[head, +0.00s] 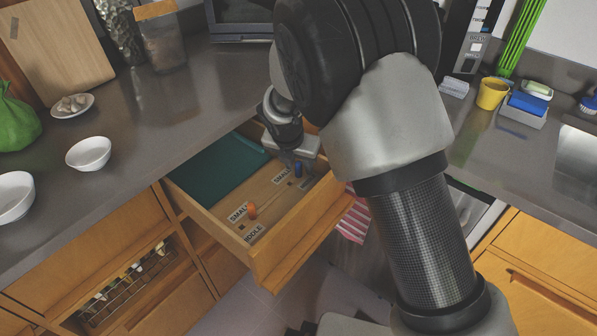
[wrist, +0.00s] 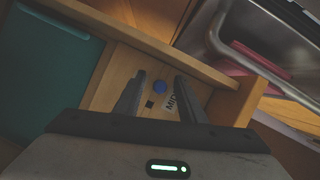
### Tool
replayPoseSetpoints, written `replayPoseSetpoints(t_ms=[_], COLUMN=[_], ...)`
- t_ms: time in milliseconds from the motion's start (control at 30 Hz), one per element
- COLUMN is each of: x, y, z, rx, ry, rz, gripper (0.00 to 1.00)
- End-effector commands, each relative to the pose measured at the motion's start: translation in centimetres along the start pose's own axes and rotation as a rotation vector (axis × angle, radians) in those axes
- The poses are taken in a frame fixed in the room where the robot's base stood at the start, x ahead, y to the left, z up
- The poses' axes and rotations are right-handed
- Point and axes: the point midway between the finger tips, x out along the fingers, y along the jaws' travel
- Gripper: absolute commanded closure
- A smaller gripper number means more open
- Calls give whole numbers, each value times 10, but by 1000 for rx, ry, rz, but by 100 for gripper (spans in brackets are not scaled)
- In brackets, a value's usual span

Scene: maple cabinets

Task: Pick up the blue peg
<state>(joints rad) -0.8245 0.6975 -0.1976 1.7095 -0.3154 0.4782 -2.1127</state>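The blue peg (head: 298,169) stands in the open drawer (head: 292,237), on its wooden floor. In the head view my gripper (head: 290,155) is at the back right of the drawer, close to the peg. Nothing is between the fingers that I can see touching them.
An orange peg (head: 252,211) stands nearer the drawer front, beside printed labels. A teal tray (head: 215,172) fills the left part of the drawer. The drawer walls are close around my gripper. Bowls (head: 88,153) stand on the left counter, and a yellow cup (head: 491,93) on the right counter.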

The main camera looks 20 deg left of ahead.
Motion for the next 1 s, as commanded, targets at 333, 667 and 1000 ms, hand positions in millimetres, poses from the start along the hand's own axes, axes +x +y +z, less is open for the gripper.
replayPoseSetpoints(t_ms=[333,667,1000], x=[-1,-5,-64], y=[0,0,0], z=[0,2,27], rx=[1,2,5], ry=[0,0,-2], rz=[0,1,3], gripper=[100,100,100])
